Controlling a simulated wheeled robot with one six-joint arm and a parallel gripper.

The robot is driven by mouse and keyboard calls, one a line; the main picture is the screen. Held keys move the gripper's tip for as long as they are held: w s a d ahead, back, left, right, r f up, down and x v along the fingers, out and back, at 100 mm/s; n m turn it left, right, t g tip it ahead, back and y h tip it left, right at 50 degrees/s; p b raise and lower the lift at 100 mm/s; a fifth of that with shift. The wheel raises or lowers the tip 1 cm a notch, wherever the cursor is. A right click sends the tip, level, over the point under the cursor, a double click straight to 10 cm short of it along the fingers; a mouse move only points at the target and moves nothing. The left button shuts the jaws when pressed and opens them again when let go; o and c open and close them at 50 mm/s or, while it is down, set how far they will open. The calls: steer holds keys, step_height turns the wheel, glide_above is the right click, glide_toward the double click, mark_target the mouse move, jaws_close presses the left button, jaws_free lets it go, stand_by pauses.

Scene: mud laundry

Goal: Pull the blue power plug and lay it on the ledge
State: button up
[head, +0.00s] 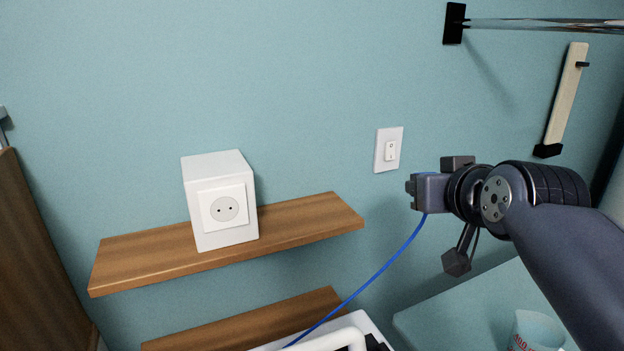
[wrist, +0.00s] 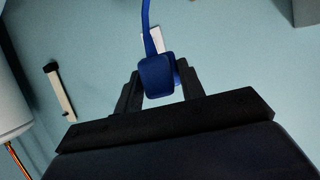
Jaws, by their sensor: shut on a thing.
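The blue power plug (wrist: 156,78) is between the fingers of my gripper (wrist: 157,88) in the wrist view, with its blue cord (wrist: 146,22) running up and away. In the head view my gripper (head: 412,190) is shut on the plug, which is mostly hidden there. The cord (head: 380,270) hangs from the gripper down to the lower left. The white socket box (head: 220,208) stands on the upper wooden ledge (head: 310,215), its socket face empty. My gripper is in the air to the right of the ledge, apart from it.
A white light switch (head: 389,150) is on the wall left of my gripper. A second wooden shelf (head: 250,325) lies below the ledge. A cup with red print (head: 537,331) stands at lower right. The ledge has bare room on both sides of the box.

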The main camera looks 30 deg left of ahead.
steer(key=w+a+f+n+g+y+p, duration=0.2)
steer(key=a+p, duration=0.1)
steer(key=a, duration=0.9)
steer(key=n+g+y+p, duration=0.1)
steer(key=n+p, duration=0.1)
glide_above(304, 232)
steer(key=f, duration=0.4)
steer(key=shift+w+d+f, duration=0.1)
steer(key=shift+d+f, duration=0.05)
steer(key=shift+d, duration=0.05)
steer(key=shift+a+f, duration=0.35)
step_height(304, 232, down, 6)
steer(key=b, duration=0.5)
steer(key=shift+r, duration=0.2)
steer(key=shift+y, duration=0.3)
steer(key=o, duration=1.4)
steer(key=shift+c, duration=0.2)
steer(key=shift+d, duration=0.1)
